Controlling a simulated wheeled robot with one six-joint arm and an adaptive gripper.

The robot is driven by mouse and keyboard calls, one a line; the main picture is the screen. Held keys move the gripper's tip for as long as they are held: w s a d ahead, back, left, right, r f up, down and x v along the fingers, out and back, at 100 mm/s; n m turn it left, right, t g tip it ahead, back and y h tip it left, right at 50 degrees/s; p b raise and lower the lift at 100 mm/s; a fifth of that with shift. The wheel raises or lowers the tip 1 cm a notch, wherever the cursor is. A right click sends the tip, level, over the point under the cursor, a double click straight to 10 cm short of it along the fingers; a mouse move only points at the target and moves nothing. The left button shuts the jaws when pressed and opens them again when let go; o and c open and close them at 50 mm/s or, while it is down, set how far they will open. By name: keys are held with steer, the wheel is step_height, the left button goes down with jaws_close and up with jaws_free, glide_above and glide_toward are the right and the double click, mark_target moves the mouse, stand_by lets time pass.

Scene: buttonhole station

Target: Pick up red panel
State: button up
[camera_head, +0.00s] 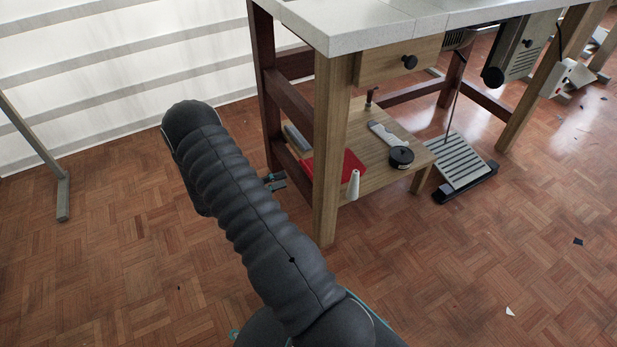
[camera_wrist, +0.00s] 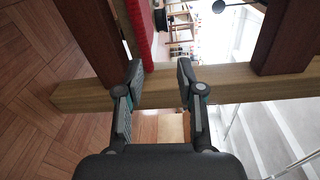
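The red panel (camera_head: 353,163) lies on the low wooden shelf under the table, partly hidden behind the front table leg. Its red edge also shows in the wrist view (camera_wrist: 141,32), running down the upper middle to beside the left fingertip. My gripper (camera_wrist: 160,72) is open, with a clear gap between its two fingers and nothing held. The panel's edge appears just inside the left finger; I cannot tell whether they touch. In the head view only a small part of my gripper (camera_head: 275,181) shows, left of the table leg at shelf height.
The front table leg (camera_head: 332,150) stands close to my gripper and crosses the wrist view behind the fingers. A white cone (camera_head: 353,185), a black round object (camera_head: 401,157) and a grey-white tool (camera_head: 388,134) are on the shelf. A pedal (camera_head: 462,165) stands right. Floor at left is open.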

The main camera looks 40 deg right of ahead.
mark_target(308, 175)
steer(key=shift+n+h, duration=0.3)
steer(key=shift+n, duration=0.6)
steer(key=shift+s+d+f, duration=0.35)
steer(key=shift+d+f, duration=0.15)
steer(key=shift+d, duration=1.2)
steer(key=shift+s+d+f, duration=0.4)
steer(key=shift+d+f, duration=0.15)
steer(key=shift+d, duration=1.1)
steer(key=shift+s+d+f, duration=0.35)
steer(key=shift+d+f, duration=0.15)
steer(key=shift+d, duration=1.2)
steer(key=shift+t, duration=0.4)
jaws_close()
steer(key=shift+r+p, duration=1.05)
steer(key=shift+r, duration=0.3)
steer(key=shift+f, duration=0.1)
steer(key=w+a+r+p, duration=0.1)
steer(key=a+r, duration=0.1)
steer(key=a, duration=0.5)
steer(key=w+a+r+p, duration=0.2)
steer(key=a+r, duration=0.1)
steer(key=a, duration=0.3)
steer(key=shift+w+a, duration=0.15)
steer(key=shift+a, duration=0.2)
